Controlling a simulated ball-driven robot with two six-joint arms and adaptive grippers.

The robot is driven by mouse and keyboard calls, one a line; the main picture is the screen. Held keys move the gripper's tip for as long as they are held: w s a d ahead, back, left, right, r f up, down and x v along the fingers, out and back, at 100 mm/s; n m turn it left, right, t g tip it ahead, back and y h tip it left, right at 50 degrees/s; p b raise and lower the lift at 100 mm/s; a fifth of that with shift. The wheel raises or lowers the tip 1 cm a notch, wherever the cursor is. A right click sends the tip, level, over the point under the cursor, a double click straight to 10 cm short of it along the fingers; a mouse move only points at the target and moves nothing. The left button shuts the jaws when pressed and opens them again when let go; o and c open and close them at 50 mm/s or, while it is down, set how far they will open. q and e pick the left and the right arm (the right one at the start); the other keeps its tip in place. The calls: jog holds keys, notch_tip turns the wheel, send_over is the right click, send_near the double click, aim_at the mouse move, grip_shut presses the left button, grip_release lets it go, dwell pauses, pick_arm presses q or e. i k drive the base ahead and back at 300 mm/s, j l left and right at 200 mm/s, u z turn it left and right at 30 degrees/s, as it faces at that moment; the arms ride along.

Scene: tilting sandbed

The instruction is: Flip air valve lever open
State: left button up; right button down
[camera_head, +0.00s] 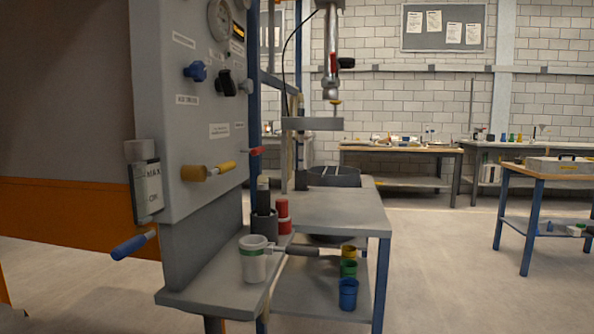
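A grey control panel (200,120) stands left of centre and carries several handles. A small red lever (256,151) sits at the panel's right edge. A blue-handled lever (133,244) points down and left below the panel's left side. The labels are too small to read, so I cannot tell which lever is the air valve's. Neither of my grippers shows.
The panel has a blue knob (196,71), a black knob (226,83) and a round gauge (219,19). A white cup (253,260) with a dark handle stands on the ledge below. A grey bench (335,212) adjoins it. Open floor (440,270) lies to the right.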

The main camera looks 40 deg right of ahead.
aim_at(220, 170)
jog(key=z, duration=0.8)
